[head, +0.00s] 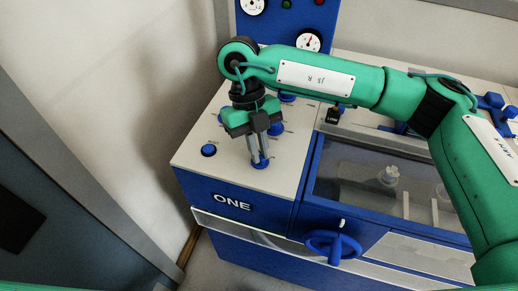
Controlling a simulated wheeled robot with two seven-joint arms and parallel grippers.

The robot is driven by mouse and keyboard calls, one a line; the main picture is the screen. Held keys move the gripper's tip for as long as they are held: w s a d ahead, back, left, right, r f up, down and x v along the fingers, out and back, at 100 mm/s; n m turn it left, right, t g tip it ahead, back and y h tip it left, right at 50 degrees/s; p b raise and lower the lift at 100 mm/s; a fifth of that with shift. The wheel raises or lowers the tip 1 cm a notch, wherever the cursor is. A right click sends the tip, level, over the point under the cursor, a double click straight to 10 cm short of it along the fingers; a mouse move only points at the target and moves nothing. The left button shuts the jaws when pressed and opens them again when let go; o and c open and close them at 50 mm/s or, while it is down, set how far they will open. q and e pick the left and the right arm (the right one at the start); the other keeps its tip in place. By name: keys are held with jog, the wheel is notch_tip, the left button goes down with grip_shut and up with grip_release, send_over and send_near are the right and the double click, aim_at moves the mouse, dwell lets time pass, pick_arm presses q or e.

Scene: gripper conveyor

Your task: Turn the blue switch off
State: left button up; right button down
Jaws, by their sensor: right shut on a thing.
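My right gripper (257,160) reaches down from above onto the white top of the machine marked ONE. Its fingers are shut on a small blue switch (260,166) near the front of the panel; the fingers hide part of it. Another round blue control (208,150) sits to the left on the same top. More blue controls (277,128) show behind and beside the gripper, partly covered by it. I cannot read any on or off marking. My left gripper is out of view.
A blue handwheel (333,245) is on the machine's front. A clear-windowed compartment (385,185) lies right of the panel. A blue upright panel with gauges (309,41) stands behind. A pale wall (130,90) is close on the left. My right arm spans the right side.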

dwell(0.4)
jog(key=c, duration=1.5)
grip_release()
